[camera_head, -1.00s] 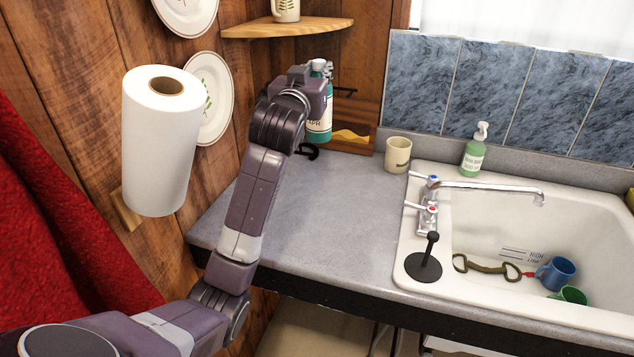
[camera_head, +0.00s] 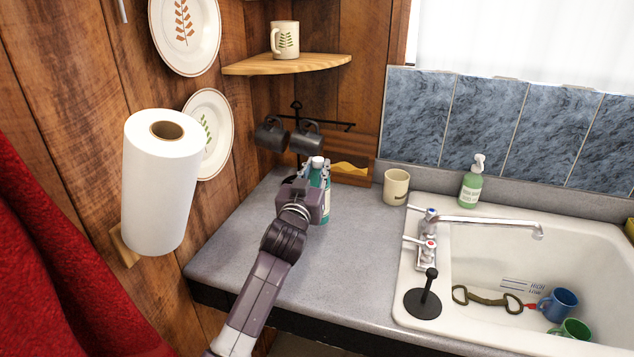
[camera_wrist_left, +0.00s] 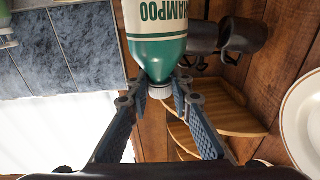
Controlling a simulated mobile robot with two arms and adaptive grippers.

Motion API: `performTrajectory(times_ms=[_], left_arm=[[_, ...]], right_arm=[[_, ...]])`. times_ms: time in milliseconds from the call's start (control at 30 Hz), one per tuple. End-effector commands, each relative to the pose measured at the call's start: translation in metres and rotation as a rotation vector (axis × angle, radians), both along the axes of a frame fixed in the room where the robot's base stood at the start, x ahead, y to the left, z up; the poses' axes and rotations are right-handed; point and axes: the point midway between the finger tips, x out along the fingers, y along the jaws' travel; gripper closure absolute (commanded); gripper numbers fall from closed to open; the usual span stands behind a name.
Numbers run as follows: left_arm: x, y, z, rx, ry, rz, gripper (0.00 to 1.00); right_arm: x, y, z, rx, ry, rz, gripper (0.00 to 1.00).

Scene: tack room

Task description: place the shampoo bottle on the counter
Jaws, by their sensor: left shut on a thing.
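The teal shampoo bottle (camera_head: 325,206) with a white cap is upright at the back left of the grey counter (camera_head: 350,245), partly hidden behind my left gripper (camera_head: 320,176). In the left wrist view the bottle (camera_wrist_left: 155,38) appears inverted, its "SHAMPOO" label visible. The fingers of my left gripper (camera_wrist_left: 158,88) are shut around its neck, just by the cap. I cannot tell whether the bottle's base touches the counter. My right gripper is out of view.
Dark mugs (camera_head: 307,138) hang on a rack behind the bottle. A beige cup (camera_head: 396,187) and green soap dispenser (camera_head: 472,183) stand to the right, near the white sink (camera_head: 412,285). A paper towel roll (camera_head: 160,190) is at left. The front-middle counter is clear.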

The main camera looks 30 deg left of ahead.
Motion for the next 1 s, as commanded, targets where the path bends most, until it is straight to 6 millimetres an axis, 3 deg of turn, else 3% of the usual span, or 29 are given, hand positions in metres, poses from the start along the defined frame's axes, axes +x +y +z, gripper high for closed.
performTrajectory(times_ms=[300,700,733,867,1000], left_arm=[[0.0,0.0,-0.039,0.0,-0.001,-0.001,1.0],[0.0,0.0,-0.044,0.001,-0.003,-0.001,1.0],[0.0,0.0,-0.045,0.0,0.003,0.0,0.77],[0.0,0.0,-0.045,-0.001,0.003,0.0,0.62],[0.0,0.0,-0.045,-0.001,0.003,0.0,0.62]], right_arm=[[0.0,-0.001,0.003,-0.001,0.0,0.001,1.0],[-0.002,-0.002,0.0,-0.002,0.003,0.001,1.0],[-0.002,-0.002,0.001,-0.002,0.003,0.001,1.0],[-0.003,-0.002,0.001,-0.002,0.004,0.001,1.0],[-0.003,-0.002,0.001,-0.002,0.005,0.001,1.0]])
